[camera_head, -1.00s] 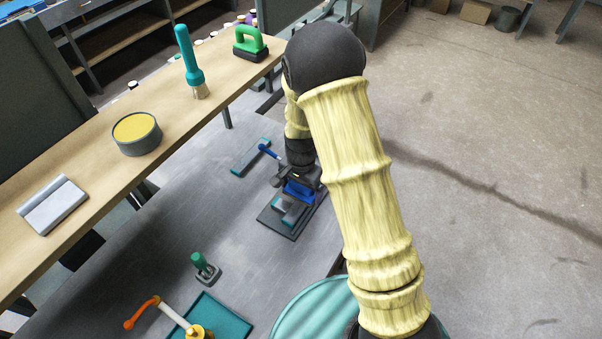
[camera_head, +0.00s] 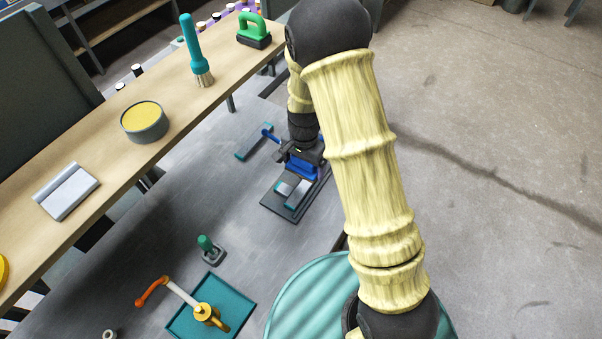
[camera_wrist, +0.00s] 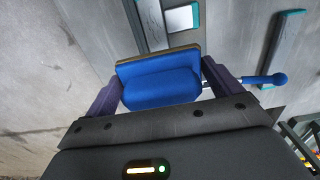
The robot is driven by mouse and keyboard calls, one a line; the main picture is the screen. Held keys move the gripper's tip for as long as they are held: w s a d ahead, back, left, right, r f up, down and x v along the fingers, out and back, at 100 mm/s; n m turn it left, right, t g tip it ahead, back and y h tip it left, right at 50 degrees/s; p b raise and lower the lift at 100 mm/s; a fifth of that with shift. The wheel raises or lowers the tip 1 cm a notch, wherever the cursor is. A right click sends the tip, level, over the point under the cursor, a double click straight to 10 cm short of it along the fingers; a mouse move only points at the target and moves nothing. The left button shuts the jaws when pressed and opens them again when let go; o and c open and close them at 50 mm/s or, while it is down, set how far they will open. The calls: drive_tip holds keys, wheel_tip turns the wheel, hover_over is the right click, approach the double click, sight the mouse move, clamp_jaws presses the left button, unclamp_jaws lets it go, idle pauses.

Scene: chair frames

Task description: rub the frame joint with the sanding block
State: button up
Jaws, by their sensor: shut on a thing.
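My gripper (camera_wrist: 162,95) is shut on a blue sanding block (camera_wrist: 160,82) with a thin tan edge along its far side. In the head view the blue block (camera_head: 303,169) is at the end of my arm, over the upper part of a dark plate (camera_head: 271,204). Pale pieces with teal parts (camera_head: 297,193) lie on this plate and look like the frame joint. In the wrist view a pale bar (camera_wrist: 152,22) of it lies just beyond the block. I cannot tell whether the block touches the plate or the joint.
A teal bar (camera_head: 254,140) lies left of the plate. A green-handled clamp (camera_head: 210,250) and a teal mat (camera_head: 241,307) with an orange-handled tool stand nearer. The wooden shelf (camera_head: 110,150) holds a round tin (camera_head: 145,123), a brush (camera_head: 195,50) and a green-handled block (camera_head: 252,32).

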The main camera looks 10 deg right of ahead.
drive_tip(key=shift+d, duration=0.1)
drive_tip(key=d+f+n, duration=0.1)
drive_tip(key=d+n, duration=0.1)
drive_tip(key=d, duration=0.1)
drive_tip(key=d+f+n, duration=0.2)
drive_tip(key=d+n, duration=0.1)
drive_tip(key=w+d+f+n, duration=0.1)
drive_tip(key=d+n, duration=0.1)
drive_tip(key=d, duration=0.1)
drive_tip(key=shift+f+n, duration=0.3)
drive_tip(key=shift+f, duration=0.05)
drive_tip(key=shift+s, duration=0.1)
